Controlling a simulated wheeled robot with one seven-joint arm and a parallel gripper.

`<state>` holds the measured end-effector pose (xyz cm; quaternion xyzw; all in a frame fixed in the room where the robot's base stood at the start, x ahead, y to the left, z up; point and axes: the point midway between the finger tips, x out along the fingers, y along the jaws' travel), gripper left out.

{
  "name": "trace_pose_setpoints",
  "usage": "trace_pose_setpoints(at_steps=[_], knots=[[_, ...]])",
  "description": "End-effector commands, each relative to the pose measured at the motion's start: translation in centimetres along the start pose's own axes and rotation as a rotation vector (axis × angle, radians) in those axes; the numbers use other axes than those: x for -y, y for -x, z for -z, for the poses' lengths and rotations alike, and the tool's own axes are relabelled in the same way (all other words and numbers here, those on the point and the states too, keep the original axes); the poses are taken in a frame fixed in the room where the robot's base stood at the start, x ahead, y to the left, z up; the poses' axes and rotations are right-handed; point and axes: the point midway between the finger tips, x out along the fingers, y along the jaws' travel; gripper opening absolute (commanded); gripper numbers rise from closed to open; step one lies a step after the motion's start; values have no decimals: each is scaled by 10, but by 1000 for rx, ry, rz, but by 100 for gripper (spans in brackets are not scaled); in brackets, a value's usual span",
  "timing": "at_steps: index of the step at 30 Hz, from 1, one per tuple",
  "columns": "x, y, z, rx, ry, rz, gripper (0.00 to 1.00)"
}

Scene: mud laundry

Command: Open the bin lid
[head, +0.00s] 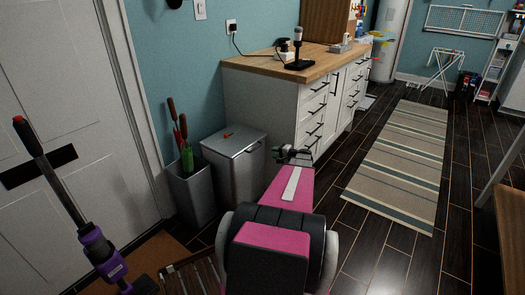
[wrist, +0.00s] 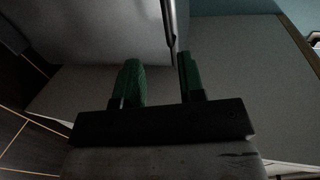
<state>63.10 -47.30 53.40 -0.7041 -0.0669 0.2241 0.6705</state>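The grey metal bin (head: 233,172) stands against the wall at left centre in the head view. My gripper (head: 291,153) is to the right of the bin handle, in front of the white cabinet. In the wrist view my gripper (wrist: 160,78) has its two green fingertips apart with nothing between them. A thin dark bar (wrist: 168,24), apparently the handle, shows beyond the fingertips, between their lines. I cannot tell the remaining distance.
A grey stand (head: 190,192) with umbrellas is left of the bin. The white cabinet (head: 300,110) with a wooden top is close behind and right. A purple stick vacuum (head: 98,250) leans at the left door. A striped rug (head: 400,160) and open dark floor lie right.

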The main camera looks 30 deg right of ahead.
Motion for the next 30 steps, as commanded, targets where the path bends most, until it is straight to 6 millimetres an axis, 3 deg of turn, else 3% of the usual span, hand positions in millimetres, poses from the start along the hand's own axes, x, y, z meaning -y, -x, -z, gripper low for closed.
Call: trace_pose_setpoints(at_steps=[3, 7, 21, 30], knots=[[-2, 6, 11, -23, -9, 21, 36], [-2, -2, 13, -24, -9, 24, 36], [0, -80, 14, -22, -8, 21, 36], [1, -100, 14, -23, -9, 22, 36]])
